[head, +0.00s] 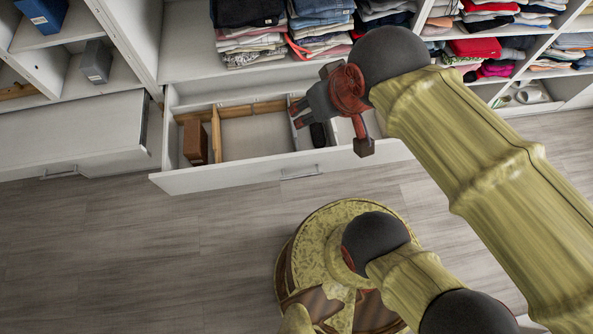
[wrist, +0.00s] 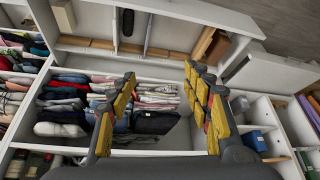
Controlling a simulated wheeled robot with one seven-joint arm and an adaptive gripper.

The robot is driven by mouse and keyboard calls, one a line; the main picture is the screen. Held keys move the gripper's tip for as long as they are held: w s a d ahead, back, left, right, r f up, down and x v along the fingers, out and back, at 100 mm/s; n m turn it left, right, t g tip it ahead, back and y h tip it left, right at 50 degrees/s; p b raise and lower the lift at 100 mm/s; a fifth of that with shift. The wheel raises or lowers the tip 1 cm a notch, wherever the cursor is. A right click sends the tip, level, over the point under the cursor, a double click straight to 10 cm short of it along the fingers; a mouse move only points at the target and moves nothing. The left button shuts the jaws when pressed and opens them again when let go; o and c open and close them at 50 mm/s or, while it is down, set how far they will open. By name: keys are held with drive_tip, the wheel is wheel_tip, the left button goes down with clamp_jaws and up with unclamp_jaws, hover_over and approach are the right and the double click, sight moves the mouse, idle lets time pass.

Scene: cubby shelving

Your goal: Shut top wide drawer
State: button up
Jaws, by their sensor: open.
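The wide white drawer (head: 235,179) is pulled out in the middle of the head view, below the clothes shelves. Its front carries a handle (head: 300,172). Inside are wooden and pale dividers, a brown box (head: 195,142) at the left and a dark object (head: 318,135) near the middle. My gripper (head: 299,113) is over the drawer's interior, behind the front panel, with its jaws apart and empty. Contact with the drawer cannot be told. In the wrist view my gripper (wrist: 158,76) shows spread yellow-padded fingers, and the drawer (wrist: 205,14) lies along the top.
Folded clothes (head: 320,30) fill the shelves behind the drawer. A white unit with a handle (head: 60,173) stands at left, under cubbies with a blue box (head: 43,14) and a grey box (head: 96,62). The wooden floor (head: 150,240) in front is clear left of my base.

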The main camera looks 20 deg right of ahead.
drive_tip(key=shift+w, duration=0.1)
drive_tip(key=shift+c, duration=0.8)
